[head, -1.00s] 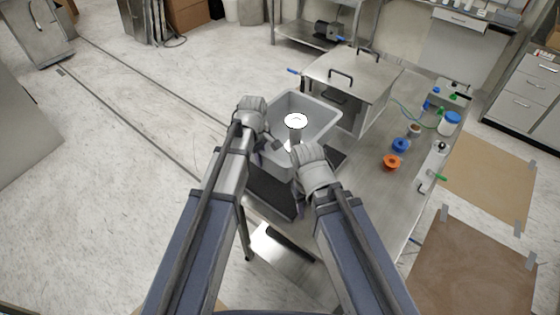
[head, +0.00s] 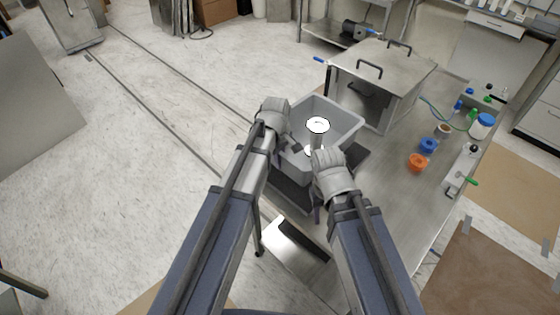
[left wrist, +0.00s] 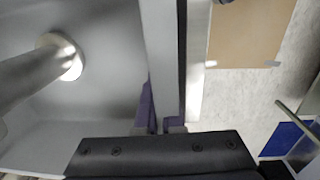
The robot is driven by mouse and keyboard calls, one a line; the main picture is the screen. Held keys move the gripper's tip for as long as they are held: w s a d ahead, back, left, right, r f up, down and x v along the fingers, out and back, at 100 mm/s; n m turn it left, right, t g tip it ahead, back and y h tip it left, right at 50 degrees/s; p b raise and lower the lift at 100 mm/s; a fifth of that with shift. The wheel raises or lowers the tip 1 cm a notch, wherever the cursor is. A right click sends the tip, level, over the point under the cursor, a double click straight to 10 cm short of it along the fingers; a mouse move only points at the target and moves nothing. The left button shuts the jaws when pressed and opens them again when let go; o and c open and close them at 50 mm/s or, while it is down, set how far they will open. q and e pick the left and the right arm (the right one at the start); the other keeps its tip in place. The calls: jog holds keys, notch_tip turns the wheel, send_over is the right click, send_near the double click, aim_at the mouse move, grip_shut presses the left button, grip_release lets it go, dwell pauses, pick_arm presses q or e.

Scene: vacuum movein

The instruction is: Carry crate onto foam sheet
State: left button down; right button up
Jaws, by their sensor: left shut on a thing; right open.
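The crate (head: 350,121) is a grey open bin in the middle of the head view, over the near end of the metal table. A metal cylinder with a bright white top (head: 318,125) stands inside it; it also shows in the left wrist view (left wrist: 62,56). My left gripper (head: 287,143) is shut on the crate's wall at the near left. My right gripper (head: 318,152) is open at the crate's near right side; its fingertips are partly hidden. A dark flat sheet (head: 293,196), apparently the foam sheet, shows below the crate. Whether they touch is unclear.
A metal box with handles (head: 375,72) stands behind the crate. An orange spool (head: 418,162), a blue spool (head: 428,145) and a blue-lidded jar (head: 482,126) stand along the table's right side. A brown sheet (head: 485,275) is taped to the floor at right.

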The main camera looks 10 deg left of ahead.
pick_arm(q)
jog(key=shift+f+b, duration=1.15)
jog(key=shift+f, duration=0.3)
pick_arm(e)
jog(key=shift+f, duration=1.45)
pick_arm(q)
jog(key=shift+f, duration=0.1)
pick_arm(e)
jog(key=shift+f, duration=0.1)
pick_arm(q)
jog(key=c, duration=1)
grip_release()
jog(key=shift+c, duration=0.2)
notch_tip(320, 180, up, 12)
jog(key=p, duration=1.2)
jog(key=s+d+m+y, duration=0.1)
jog(key=s+d+m, duration=0.2)
jog(key=s+m, duration=1.1)
jog(key=s, duration=0.3)
jog(key=shift+s+d+m+g+y, duration=0.2)
jog(key=shift+s+m+g+y, duration=0.1)
jog(key=shift+s, duration=0.1)
pick_arm(e)
notch_tip(320, 180, up, 12)
